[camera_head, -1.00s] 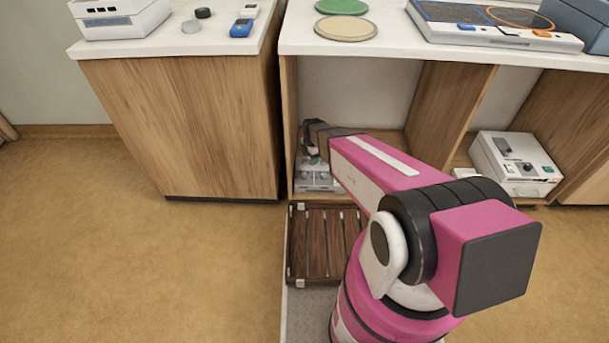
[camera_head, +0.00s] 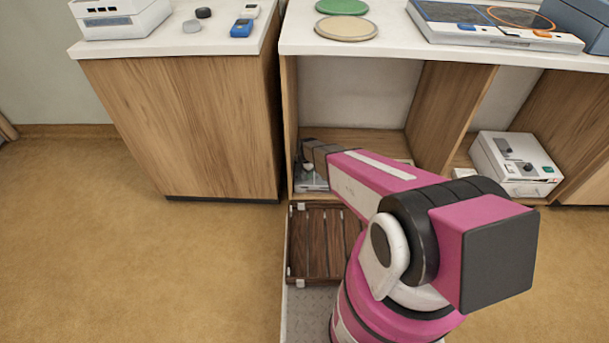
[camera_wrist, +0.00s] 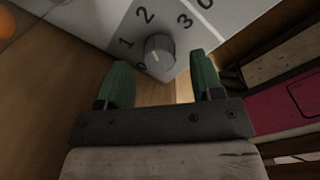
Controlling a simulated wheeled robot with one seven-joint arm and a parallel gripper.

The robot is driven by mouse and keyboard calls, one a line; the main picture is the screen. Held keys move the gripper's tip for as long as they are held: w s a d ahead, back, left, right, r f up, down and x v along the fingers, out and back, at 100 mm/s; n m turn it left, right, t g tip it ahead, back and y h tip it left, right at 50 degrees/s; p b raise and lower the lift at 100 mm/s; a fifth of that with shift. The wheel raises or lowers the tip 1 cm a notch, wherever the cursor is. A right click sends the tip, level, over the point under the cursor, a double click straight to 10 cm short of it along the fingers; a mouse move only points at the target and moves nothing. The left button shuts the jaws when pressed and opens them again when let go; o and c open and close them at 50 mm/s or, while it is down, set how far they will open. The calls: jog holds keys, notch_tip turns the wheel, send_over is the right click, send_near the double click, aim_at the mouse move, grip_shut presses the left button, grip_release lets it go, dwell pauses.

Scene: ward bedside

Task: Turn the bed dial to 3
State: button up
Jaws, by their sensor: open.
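The dial (camera_wrist: 159,50) is a small grey round knob on a pale panel (camera_wrist: 107,18) in the wrist view. The printed figures 1, 2 and 3 run around it, with a partly hidden 0 at lower left. I cannot tell for sure which figure its mark faces. My gripper (camera_wrist: 163,74) is open, its green fingers apart on either side of the knob's near side. I see no contact with the knob. In the head view a pale device (camera_head: 312,182) sits low in the left shelf bay, mostly hidden by my arm.
An orange round thing (camera_wrist: 6,22) shows at the wrist view's corner. In the head view, wooden shelf walls (camera_head: 289,120) and the white counter (camera_head: 400,48) enclose the bay. Another white box with knobs (camera_head: 515,163) stands in the right bay. A slatted wooden piece (camera_head: 322,245) lies in front.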

jog(key=shift+f, duration=1.05)
jog(key=c, duration=0.9)
jog(key=shift+m, duration=0.3)
jog(key=m, duration=1.1)
jog(key=shift+a+h, duration=0.1)
jog(key=shift+h, duration=0.2)
jog(key=shift+m, duration=0.3)
